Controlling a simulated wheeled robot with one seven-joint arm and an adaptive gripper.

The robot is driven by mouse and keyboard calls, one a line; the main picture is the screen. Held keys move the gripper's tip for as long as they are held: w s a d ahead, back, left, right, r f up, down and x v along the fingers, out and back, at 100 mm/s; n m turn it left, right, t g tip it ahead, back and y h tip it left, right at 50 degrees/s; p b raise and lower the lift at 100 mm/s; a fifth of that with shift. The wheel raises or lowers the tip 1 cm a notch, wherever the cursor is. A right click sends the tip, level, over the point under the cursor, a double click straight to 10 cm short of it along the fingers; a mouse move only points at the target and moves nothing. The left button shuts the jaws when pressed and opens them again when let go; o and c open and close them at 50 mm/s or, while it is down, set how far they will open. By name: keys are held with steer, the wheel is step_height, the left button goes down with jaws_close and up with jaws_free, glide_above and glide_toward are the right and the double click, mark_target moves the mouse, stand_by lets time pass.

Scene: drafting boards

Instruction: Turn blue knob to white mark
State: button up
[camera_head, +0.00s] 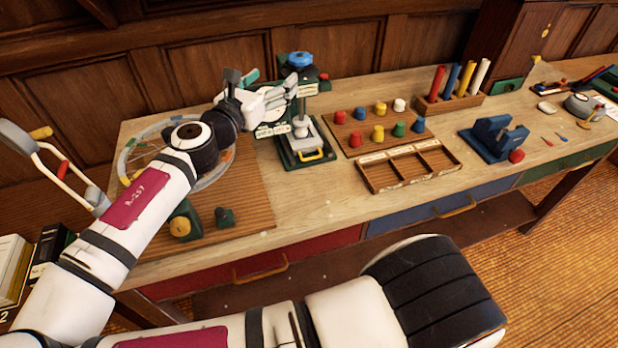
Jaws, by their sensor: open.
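A blue knob (300,59) sits on top of a dark green upright device (309,88). The device stands on a green base with a yellow handle at its front. My gripper (292,87) is at the left side of the device's upper part, just below and left of the blue knob. It is open, and its fingers point right toward the device. Nothing shows between the fingers. I cannot tell if a fingertip touches the device. The white mark cannot be made out in this view.
Right of the device are a board of coloured pegs (350,137) and an empty divided wooden tray (369,181). A rack of coloured rods (449,107) and a blue block stand further right. Bare tabletop (310,205) lies in front of the device.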

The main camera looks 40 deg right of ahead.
steer(key=s+d+f+m+g+y, duration=0.55)
steer(key=s+f+m+g, duration=0.3)
steer(key=s+f, duration=0.4)
steer(key=s+a+f+m+g+y, duration=0.1)
steer(key=s+a+f+m+y, duration=0.2)
steer(key=a+m+y, duration=0.3)
steer(key=shift+s+a+f, duration=0.15)
steer(key=shift+s+f, duration=0.05)
steer(key=shift+f, duration=0.2)
steer(key=shift+g, duration=0.25)
stand_by(0.3)
